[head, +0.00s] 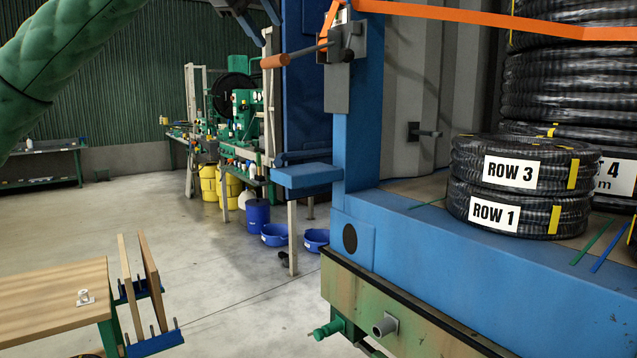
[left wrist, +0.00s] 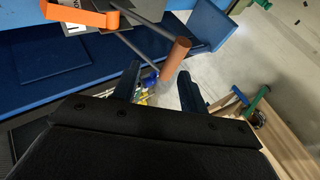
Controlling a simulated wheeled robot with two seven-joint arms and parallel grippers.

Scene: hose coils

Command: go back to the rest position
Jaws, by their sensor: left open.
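My left gripper (head: 261,25) is at the top of the head view, cut by the frame's edge, with its green-sleeved arm coming in from the left. In the left wrist view its two dark fingers (left wrist: 160,85) are apart with nothing held between them. A brown handle (head: 273,62) on a dark rod sticks out left from a grey metal fitting (head: 342,75) on the blue post. The handle shows just beyond the fingertips in the left wrist view (left wrist: 177,55); I cannot tell the exact gap. My right gripper is not in view.
A blue step-like ledge (head: 307,175) juts out below the handle. A wooden table (head: 50,300) stands lower left.

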